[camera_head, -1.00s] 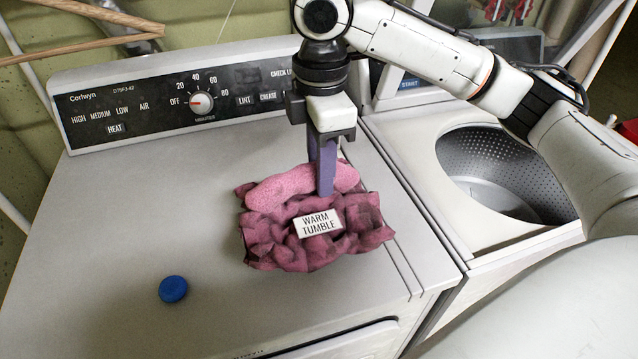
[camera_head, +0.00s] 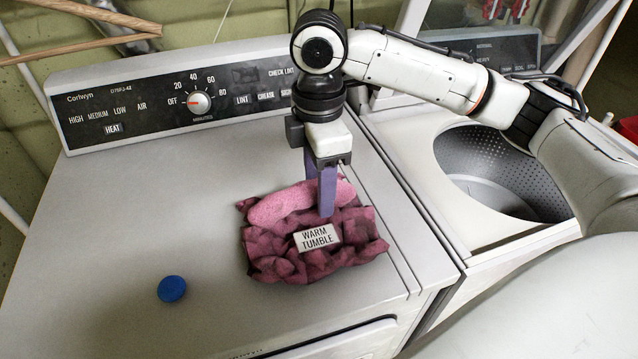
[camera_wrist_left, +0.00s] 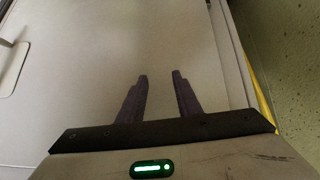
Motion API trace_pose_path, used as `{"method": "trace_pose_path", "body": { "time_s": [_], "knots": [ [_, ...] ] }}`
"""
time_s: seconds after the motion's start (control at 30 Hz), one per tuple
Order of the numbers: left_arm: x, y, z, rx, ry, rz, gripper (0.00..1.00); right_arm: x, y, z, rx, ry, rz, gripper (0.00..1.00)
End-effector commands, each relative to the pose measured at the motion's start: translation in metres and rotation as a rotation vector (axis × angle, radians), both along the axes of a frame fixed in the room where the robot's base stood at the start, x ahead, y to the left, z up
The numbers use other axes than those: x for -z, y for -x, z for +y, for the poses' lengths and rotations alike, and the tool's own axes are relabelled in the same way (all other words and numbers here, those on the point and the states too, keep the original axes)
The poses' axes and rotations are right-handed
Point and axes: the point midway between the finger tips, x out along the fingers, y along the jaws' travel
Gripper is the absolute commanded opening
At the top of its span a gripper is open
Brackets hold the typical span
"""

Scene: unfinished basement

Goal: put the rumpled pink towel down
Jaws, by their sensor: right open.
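The rumpled pink towel (camera_head: 285,265) lies in a heap on the dryer top (camera_head: 120,235), right of its middle. A lighter pink roll (camera_head: 290,203) lies across its back part, and a white label (camera_head: 317,237) reading "WARM TUMBLE" rests on its front. My right gripper (camera_head: 327,205) points down at the towel, its purple fingers against or just over the roll. It is open; the finger tips are partly hidden by each other. My left gripper (camera_wrist_left: 160,85) shows in the left wrist view with its two dark fingers apart and nothing between them.
A blue cap (camera_head: 172,288) lies on the dryer top, left of the towel. The dryer's control panel (camera_head: 150,107) stands along the back. An open washer with a metal drum (camera_head: 490,170) is to the right.

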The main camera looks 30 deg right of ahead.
Motion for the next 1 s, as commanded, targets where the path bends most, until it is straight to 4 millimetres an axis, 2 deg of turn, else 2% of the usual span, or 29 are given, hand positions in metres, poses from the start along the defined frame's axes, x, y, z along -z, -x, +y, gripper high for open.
{"method": "trace_pose_path", "body": {
  "time_s": [0.13,0.23,0.5,0.63,0.8,1.0],
  "knots": [
    [0.0,0.0,0.0,0.0,0.0,0.0,0.31,-0.006,0.0,0.0,-0.001,-0.001,-0.001,0.46],
    [0.001,0.0,0.0,0.0,0.0,0.0,0.31,-0.019,-0.001,0.001,-0.001,-0.002,-0.005,0.46],
    [0.0,0.0,0.0,0.0,0.0,0.0,0.31,-0.081,-0.001,0.001,0.0,-0.002,-0.005,0.46],
    [0.0,0.0,0.0,0.0,0.0,0.0,0.31,-0.101,-0.001,0.0,0.001,0.001,-0.005,0.46],
    [0.0,0.0,0.0,0.0,0.0,-0.001,0.31,-0.117,-0.001,0.0,0.001,0.0,-0.002,0.46],
    [0.0,0.0,0.0,0.0,0.0,-0.001,0.31,-0.123,0.0,0.0,0.001,0.0,0.0,0.46]
  ]
}}
